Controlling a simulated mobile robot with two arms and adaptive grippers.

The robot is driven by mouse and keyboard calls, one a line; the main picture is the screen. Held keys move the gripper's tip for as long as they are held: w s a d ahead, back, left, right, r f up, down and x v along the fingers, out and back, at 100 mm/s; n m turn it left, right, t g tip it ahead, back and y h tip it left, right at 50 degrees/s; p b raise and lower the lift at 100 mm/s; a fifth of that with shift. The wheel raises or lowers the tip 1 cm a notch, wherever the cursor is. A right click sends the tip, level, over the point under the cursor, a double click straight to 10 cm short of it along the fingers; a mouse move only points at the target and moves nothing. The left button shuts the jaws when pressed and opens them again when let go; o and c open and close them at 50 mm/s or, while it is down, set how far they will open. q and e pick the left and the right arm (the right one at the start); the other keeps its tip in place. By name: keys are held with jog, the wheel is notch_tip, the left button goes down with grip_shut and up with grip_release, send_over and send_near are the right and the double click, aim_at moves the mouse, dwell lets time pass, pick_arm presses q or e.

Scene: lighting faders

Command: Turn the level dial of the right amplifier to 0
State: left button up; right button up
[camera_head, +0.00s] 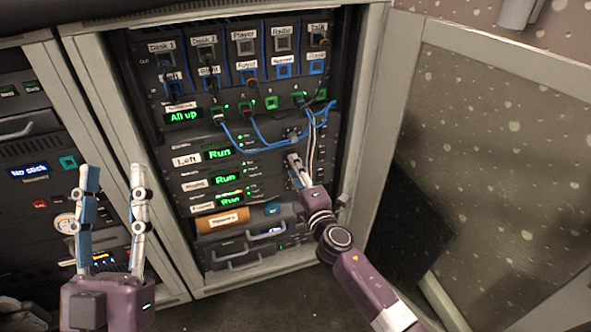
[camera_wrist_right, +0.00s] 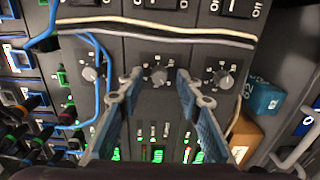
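Three stacked amplifiers with green displays stand in the rack. The top one bears a "Left" label (camera_head: 187,160); the labels of the middle amplifier (camera_head: 196,185) and the lowest amplifier (camera_head: 199,209) are too blurred to read surely. In the right wrist view their round grey dials sit in a row: top amplifier's dial (camera_wrist_right: 90,73), middle dial (camera_wrist_right: 159,75), lowest dial (camera_wrist_right: 220,77). My right gripper (camera_wrist_right: 159,84) is open, its fingers on either side of the middle dial; contact cannot be told. It shows at the rack front (camera_head: 295,167). My left gripper (camera_head: 113,180) is open and empty.
Blue cables (camera_head: 262,138) and pale cables (camera_wrist_right: 150,28) hang near the dials. An orange-brown box (camera_head: 222,221) lies below the amplifiers. An open cabinet door (camera_head: 480,130) stands at the right. Another rack (camera_head: 30,130) is at the left.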

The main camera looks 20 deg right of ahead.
jog(key=s, duration=1.2)
jog(key=shift+d, duration=0.2)
